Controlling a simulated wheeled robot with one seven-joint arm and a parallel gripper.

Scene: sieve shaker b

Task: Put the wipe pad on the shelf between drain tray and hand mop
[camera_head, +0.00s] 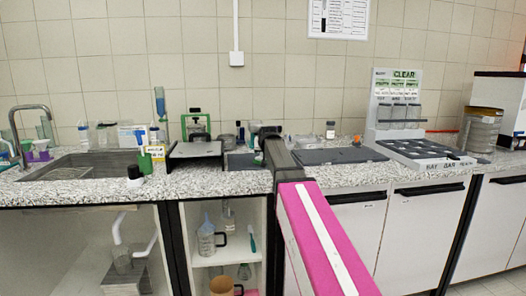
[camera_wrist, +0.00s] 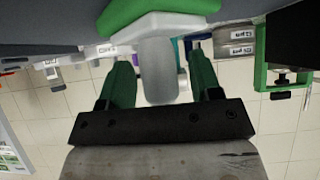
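My gripper (camera_wrist: 160,72) has two green fingers in the wrist view. A rounded grey handle (camera_wrist: 160,75) stands between them, with a narrow gap seeming to show on each side. The handle joins a white piece (camera_wrist: 168,26) and a green body (camera_wrist: 155,12) at the top edge; this may be the wipe pad, but I cannot be sure. In the head view my gripper (camera_head: 264,137) is at the worktop's middle, its fingers and the handled thing too small or hidden to make out. I cannot surely identify the drain tray or hand mop.
The speckled worktop (camera_head: 90,192) carries a sink (camera_head: 80,168), a green-framed device (camera_head: 196,126) and a dark mat (camera_head: 325,156). Below is an open cabinet with a shelf (camera_head: 225,258), holding a jug (camera_head: 206,241) and a teal brush (camera_head: 252,240). Closed doors (camera_head: 418,220) stand right.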

